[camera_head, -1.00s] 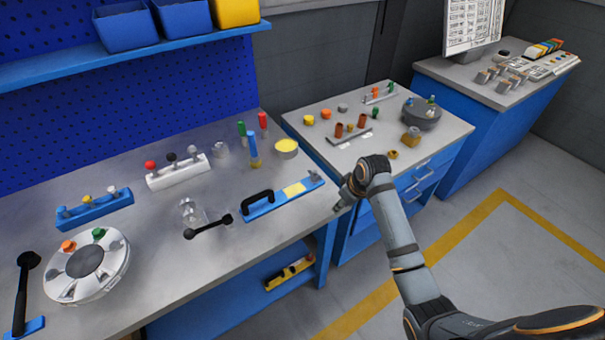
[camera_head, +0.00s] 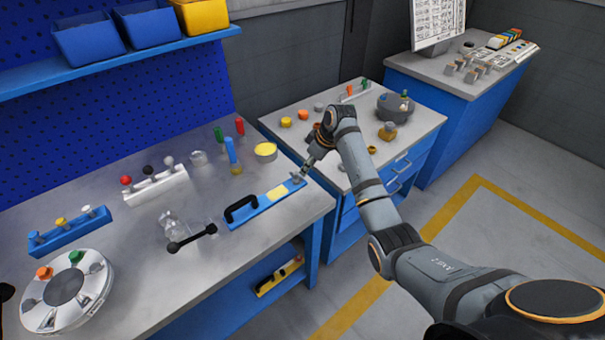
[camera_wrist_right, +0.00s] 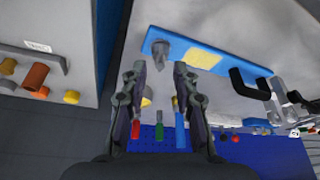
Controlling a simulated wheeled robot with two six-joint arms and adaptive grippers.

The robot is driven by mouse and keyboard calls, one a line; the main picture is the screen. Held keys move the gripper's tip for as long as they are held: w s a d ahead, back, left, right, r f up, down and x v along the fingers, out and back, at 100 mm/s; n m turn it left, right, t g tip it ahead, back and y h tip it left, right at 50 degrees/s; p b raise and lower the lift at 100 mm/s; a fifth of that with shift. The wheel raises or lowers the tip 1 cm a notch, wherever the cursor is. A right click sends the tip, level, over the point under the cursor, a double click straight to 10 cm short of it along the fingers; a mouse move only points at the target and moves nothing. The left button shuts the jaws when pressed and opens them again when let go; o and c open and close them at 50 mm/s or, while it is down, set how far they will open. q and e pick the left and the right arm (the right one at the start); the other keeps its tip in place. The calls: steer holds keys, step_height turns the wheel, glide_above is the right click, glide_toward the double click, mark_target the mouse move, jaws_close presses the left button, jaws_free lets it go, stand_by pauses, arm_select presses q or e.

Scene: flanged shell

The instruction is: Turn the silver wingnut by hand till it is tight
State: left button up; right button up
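The silver wingnut (camera_wrist_right: 161,56) stands at one end of a blue plate (camera_wrist_right: 228,67) that has a yellow label and a black handle, in the right wrist view. In the head view the wingnut (camera_head: 297,179) shows small at the right end of the blue plate (camera_head: 258,207), near the bench corner. My right gripper (camera_wrist_right: 160,68) is open, its two fingers apart with the wingnut appearing in line with the gap. I cannot tell whether the fingers reach it. In the head view my right gripper (camera_head: 307,171) is just beside the wingnut. My left gripper is not in view.
A yellow-topped round tin (camera_head: 265,152) and red, green and blue upright pieces stand behind the plate. A black-handled lever (camera_head: 190,238) lies to its left. The second cabinet (camera_head: 425,118), holding several small parts, is close to my right arm.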

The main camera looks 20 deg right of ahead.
mark_target(301, 177)
steer(key=x, duration=0.5)
steer(key=shift+w+f, duration=0.1)
steer(key=shift+f, duration=0.3)
steer(key=shift+a, duration=0.1)
steer(key=shift+c, duration=0.2)
jaws_close()
